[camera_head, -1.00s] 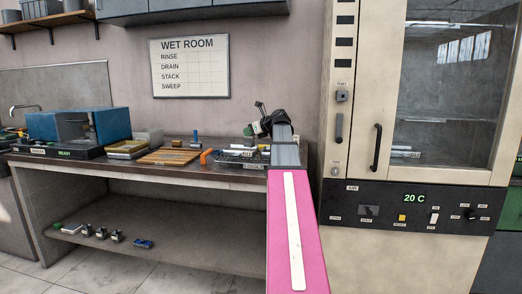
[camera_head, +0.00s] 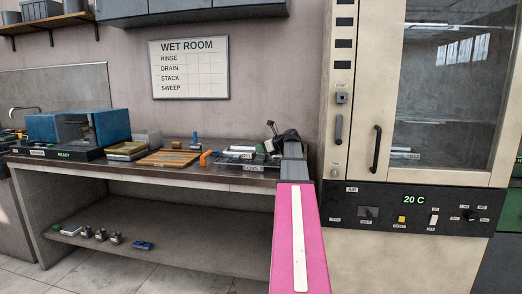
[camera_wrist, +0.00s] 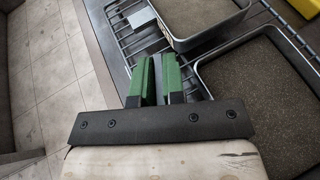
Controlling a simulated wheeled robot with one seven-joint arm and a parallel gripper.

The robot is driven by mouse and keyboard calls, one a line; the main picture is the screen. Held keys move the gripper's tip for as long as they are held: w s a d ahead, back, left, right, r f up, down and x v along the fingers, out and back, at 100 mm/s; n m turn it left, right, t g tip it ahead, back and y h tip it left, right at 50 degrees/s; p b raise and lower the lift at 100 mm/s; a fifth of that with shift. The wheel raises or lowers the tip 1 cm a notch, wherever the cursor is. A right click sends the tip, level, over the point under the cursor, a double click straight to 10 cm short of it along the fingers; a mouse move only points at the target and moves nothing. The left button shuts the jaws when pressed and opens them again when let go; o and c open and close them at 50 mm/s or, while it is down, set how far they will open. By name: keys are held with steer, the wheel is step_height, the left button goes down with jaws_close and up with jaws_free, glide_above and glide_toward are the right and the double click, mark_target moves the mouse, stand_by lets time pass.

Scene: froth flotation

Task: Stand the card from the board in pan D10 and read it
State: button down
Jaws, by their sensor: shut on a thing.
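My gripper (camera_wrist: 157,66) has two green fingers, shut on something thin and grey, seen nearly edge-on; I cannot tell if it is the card. In the head view my gripper (camera_head: 266,147) is small and low over the bench's right end. In the wrist view a small light-grey plate (camera_wrist: 143,19) shows just beyond the fingertips. A pan (camera_wrist: 270,95) with grey-brown contents lies right of the fingers on a wire rack (camera_wrist: 119,31); another pan (camera_wrist: 187,43) lies beyond. Their labels cannot be read. A wooden board (camera_head: 170,159) lies on the bench.
The bench (camera_head: 120,168) has a blue box (camera_head: 108,127) and an orange item (camera_head: 206,157) left of my arm. A cream cabinet (camera_head: 357,255) with a glass door stands right. A WET ROOM chart (camera_head: 188,68) hangs on the wall. A yellow object (camera_wrist: 307,8) shows at the wrist view's corner.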

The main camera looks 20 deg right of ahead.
steer(key=c, duration=1.6)
jaws_free()
steer(key=shift+f, duration=0.15)
steer(key=shift+c, duration=0.2)
steer(key=o, duration=0.4)
steer(key=shift+o, duration=0.2)
